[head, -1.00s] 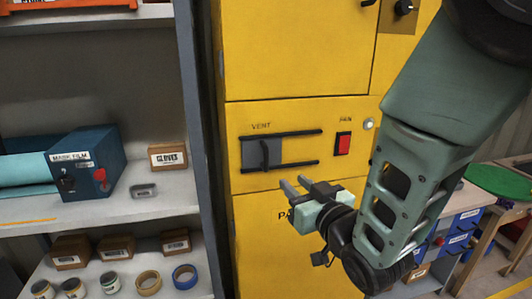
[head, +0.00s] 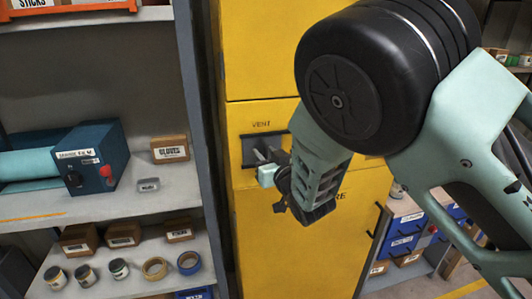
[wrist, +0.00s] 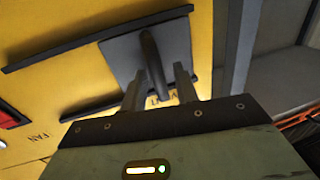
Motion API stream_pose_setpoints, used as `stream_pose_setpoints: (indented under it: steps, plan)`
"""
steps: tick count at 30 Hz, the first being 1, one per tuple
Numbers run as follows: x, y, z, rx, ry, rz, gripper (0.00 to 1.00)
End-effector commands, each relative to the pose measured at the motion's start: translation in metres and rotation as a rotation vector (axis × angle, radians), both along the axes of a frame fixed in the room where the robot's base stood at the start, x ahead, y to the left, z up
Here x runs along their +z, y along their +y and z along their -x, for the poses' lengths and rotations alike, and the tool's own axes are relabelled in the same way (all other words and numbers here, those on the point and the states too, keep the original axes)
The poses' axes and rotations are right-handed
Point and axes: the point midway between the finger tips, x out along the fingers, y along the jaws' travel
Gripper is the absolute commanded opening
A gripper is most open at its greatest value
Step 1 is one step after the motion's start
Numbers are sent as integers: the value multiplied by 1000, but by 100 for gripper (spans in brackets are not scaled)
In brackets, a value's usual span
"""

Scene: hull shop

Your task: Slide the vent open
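The vent is a dark grey sliding plate (head: 249,148) on the yellow cabinet, under the VENT label, at the left end of its rails. In the wrist view the plate (wrist: 118,52) sits between two black rails, with a dark bar handle (wrist: 151,55) standing out from it. My gripper (head: 263,156) is in front of the plate, and my arm hides the right part of the rails in the head view. In the wrist view my gripper (wrist: 159,72) is open, its two fingers apart with the handle showing between them. I cannot tell whether either finger touches the handle.
A grey shelf unit stands left of the cabinet, its upright (head: 200,130) close to the vent. It holds a blue film box (head: 92,160), a gloves box (head: 170,149) and tape rolls. The red fan switch (wrist: 10,117) shows at the wrist view's left edge.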

Motion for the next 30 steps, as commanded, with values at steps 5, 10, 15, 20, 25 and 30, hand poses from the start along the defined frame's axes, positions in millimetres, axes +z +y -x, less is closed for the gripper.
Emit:
stream_pose_setpoints:
  steps: [5,10,15,20,25,30]
  plan:
    - [0,0,0,0,0,0,30]
    - [0,0,0,0,0,0,0]
    - [-1,-5,-2,-2,-1,0,0]
    - [-5,-37,-12,-10,-2,-3,0]
    - [-4,-77,-23,-9,-3,-4,0]
    - [-2,-101,-29,-6,-4,-2,0]
